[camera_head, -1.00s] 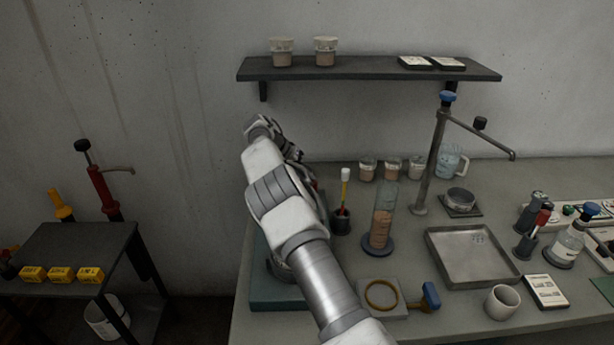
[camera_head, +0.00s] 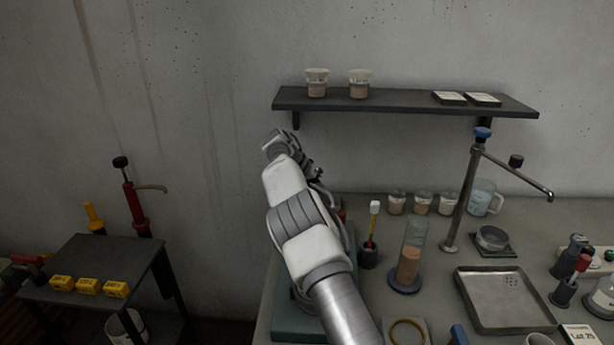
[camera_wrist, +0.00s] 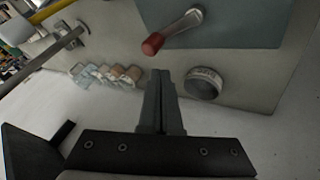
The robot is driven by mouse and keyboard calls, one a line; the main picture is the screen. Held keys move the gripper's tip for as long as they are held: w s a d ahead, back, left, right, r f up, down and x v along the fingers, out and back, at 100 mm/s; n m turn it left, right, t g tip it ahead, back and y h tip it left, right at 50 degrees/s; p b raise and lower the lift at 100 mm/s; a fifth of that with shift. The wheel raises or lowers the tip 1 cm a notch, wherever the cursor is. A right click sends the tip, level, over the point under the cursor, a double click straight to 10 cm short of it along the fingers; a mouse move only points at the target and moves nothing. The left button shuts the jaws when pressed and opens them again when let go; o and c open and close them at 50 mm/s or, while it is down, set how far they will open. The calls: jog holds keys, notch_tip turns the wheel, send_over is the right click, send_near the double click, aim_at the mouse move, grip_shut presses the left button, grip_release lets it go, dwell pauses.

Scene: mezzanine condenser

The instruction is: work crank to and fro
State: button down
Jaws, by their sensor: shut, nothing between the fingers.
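The crank (camera_wrist: 182,30) shows in the wrist view as a pale metal arm with a red knob at its lower-left end. It is on a blue-grey housing (camera_wrist: 240,25). My gripper (camera_wrist: 160,74) is shut and empty. Its fingertips point toward the red knob, with a small gap between them in the picture; the true distance is unclear. In the head view, my arm hides most of the housing, though a teal base (camera_head: 297,322) shows beside it. The crank cannot be made out clearly there.
A round labelled object (camera_wrist: 204,83) lies right of my fingers. On the bench, a brush pot (camera_head: 369,257), a cylinder (camera_head: 409,265) and a tray (camera_head: 503,300) stand right of my arm. A shelf (camera_head: 405,104) hangs behind. A dark side table (camera_head: 100,262) stands left.

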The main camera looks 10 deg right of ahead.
jog(key=p+v, duration=0.2)
jog(key=v, duration=1)
jog(key=shift+p, duration=0.35)
jog(key=shift+d, duration=0.1)
jog(key=s+d+r+y, duration=0.3)
jog(key=s+d+r, duration=0.45)
jog(key=r, duration=0.35)
jog(key=s+d+r+n+t+y, duration=0.1)
jog(key=s+d+r, duration=0.15)
jog(key=s, duration=0.25)
jog(key=s+d+r+n+y, duration=0.1)
jog(key=s+r, duration=0.2)
jog(key=s, duration=0.2)
jog(key=s+a+f+n+t+y, duration=0.1)
jog(key=s+f, duration=0.3)
jog(key=s, duration=1)
jog(key=s+a+f+n+t+y, duration=0.1)
jog(key=s+a+f+n+t, duration=0.1)
jog(key=s, duration=1.2)
jog(key=shift+s+a+f+n, duration=0.25)
jog(key=shift+a+f+n, duration=0.5)
jog(key=shift+f, duration=0.15)
